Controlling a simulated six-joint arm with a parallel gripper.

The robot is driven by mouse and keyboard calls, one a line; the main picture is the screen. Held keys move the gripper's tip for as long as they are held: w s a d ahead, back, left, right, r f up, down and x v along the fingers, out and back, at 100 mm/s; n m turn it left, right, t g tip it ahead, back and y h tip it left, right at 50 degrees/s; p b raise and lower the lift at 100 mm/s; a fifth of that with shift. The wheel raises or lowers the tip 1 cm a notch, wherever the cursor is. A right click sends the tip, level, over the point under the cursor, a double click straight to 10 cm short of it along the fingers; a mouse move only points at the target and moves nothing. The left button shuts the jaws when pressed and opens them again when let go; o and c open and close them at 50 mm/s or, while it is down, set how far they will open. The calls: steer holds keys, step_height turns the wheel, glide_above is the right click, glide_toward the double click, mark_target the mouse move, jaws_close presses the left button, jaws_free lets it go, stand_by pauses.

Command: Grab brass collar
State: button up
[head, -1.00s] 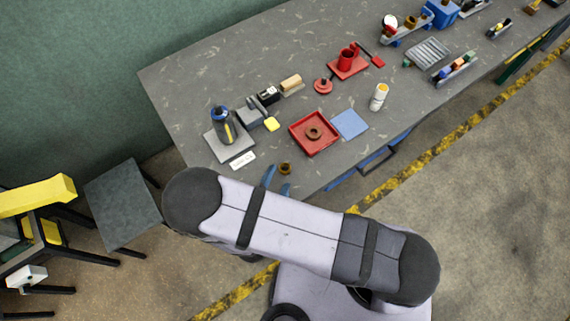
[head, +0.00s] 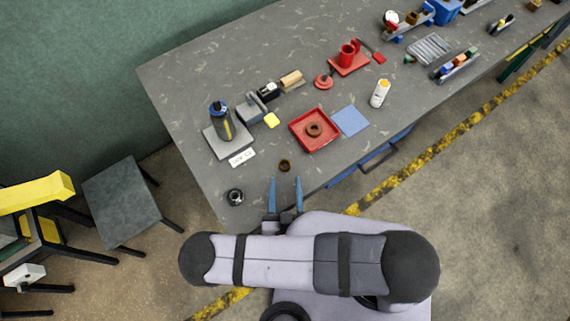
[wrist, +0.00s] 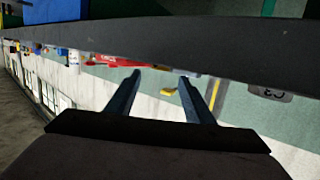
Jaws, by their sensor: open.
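The brass collar (head: 285,165), a small dark brass ring, lies on the grey workbench near its front edge in the head view. My gripper (head: 286,180) is open and empty, with two blue fingers pointing toward the collar. The fingertips are just on the near side of it, apart from it, and the collar lines up with the gap between them. My gripper (wrist: 160,76) also shows open in the wrist view, where I cannot make out the collar.
A dark round part (head: 235,197) sits left of my gripper at the bench corner. A red tray (head: 300,126) holding a brown ring is beyond, right of the collar. Clear bench surrounds the collar.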

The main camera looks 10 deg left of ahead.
mark_target(285, 161)
steer(key=shift+w+a+f, duration=0.1)
steer(key=shift+w, duration=0.45)
steer(key=shift+b+x, duration=0.5)
steer(key=shift+x, duration=2.1)
jaws_close()
